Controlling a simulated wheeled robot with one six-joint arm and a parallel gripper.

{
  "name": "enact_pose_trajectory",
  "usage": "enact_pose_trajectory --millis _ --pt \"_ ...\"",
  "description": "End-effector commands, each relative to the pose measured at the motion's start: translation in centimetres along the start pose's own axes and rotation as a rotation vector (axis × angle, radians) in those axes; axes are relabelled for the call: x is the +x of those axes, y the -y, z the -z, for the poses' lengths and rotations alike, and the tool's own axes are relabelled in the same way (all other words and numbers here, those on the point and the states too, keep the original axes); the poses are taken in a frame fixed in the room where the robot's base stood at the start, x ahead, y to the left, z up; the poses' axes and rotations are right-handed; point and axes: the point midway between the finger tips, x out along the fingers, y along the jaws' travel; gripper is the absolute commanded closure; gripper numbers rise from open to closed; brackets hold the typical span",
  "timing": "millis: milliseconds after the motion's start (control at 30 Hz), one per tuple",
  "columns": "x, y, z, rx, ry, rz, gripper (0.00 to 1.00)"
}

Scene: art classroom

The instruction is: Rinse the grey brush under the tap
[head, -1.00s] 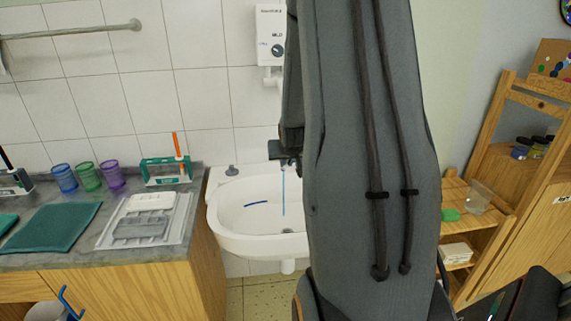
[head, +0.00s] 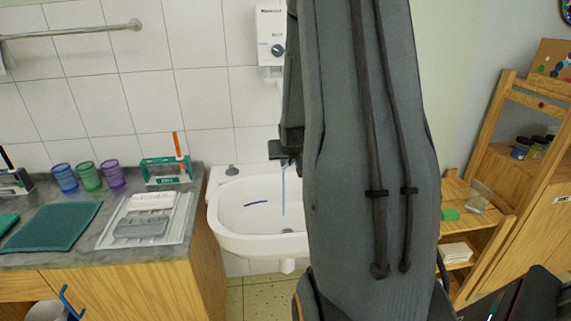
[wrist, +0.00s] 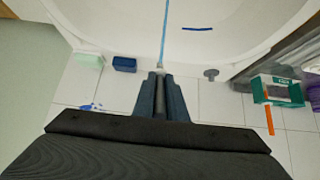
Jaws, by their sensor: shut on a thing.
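My gripper (wrist: 160,78) is over the back rim of the white basin (head: 232,235), at the top of a thin blue stream that looks like running water (head: 283,192). In the wrist view its fingers are shut on a small grey thing (wrist: 160,102); whether this is the grey brush or part of the tap I cannot tell. The stream (wrist: 165,35) runs from the fingertips across the basin. I cannot make out the tap clearly; my gripper and arm cover that spot. A dark blue stick (head: 256,203) lies in the basin.
Left of the basin, a counter holds blue, green (head: 88,176) and purple cups, a grey tray (head: 142,228), a teal cloth (head: 52,227) and a green holder (head: 165,170) with an orange brush (head: 178,145). A wooden shelf (head: 455,188) stands at right.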

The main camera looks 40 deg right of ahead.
Motion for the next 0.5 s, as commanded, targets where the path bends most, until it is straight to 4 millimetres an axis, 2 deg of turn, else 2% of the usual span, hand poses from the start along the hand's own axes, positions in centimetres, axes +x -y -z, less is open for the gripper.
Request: enact_pose_trajectory --millis 267,500 --pt "-0.1 0.1 -0.1 0.000 0.000 0.000 1.00" --pt "-1.1 0.0 -1.2 0.001 0.002 0.000 1.00"
